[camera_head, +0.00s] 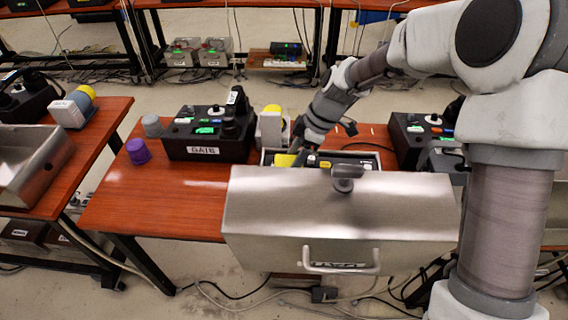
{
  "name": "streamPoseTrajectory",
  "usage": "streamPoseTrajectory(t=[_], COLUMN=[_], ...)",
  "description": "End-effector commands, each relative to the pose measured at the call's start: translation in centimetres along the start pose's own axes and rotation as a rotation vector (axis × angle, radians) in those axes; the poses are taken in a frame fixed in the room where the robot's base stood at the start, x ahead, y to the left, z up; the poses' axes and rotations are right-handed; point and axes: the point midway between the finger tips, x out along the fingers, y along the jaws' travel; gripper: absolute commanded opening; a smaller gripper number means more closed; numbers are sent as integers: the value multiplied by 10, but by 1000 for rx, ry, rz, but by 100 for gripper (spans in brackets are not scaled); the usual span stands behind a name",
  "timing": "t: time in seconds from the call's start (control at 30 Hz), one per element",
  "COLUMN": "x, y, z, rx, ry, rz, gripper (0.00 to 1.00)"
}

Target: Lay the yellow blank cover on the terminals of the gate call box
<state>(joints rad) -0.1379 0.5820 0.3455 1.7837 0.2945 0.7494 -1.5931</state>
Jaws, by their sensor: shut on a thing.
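The yellow blank cover (285,160) shows as a small yellow piece at the left end of an open metal box (266,158). My gripper (300,158) reaches down into this opening beside the yellow piece and is shut on it. The fingertips are small and partly hidden by the box's raised steel front. A black desk unit labelled GATE (207,142) stands on the table to the left, with green-lit displays and a handset. I cannot tell whether the cover touches anything inside the box. The terminals are not clearly visible.
The steel panel (300,205) with a knob and a handle stands in front of the opening. A purple cap (138,151), a grey cap (152,125) and a white holder with a yellow top (270,128) are nearby. The table's front left (150,205) is clear.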

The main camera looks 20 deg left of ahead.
Motion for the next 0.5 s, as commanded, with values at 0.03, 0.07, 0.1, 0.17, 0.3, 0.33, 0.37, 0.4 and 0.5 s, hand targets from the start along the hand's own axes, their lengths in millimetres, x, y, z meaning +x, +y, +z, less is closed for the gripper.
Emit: streamPoseTrajectory(t=[0.03,0.07,0.1,0.17,0.3,0.33,0.37,0.4,0.5], x=[9,12,17,25,42,44,46,48,52], y=[9,14,22,32,55,59,62,66,72], z=[-1,-2,-2,-3,-4,-4,-4,-5,-6], rx=[-2,-2,-2,-3,-3,-2,-2,-2,-2], ry=[0,0,0,-1,-1,-1,-1,0,0], rz=[-3,-2,-3,-3,-2,-1,-1,-1,-1], gripper=[15,15,15,15,15,15,15,15,15])
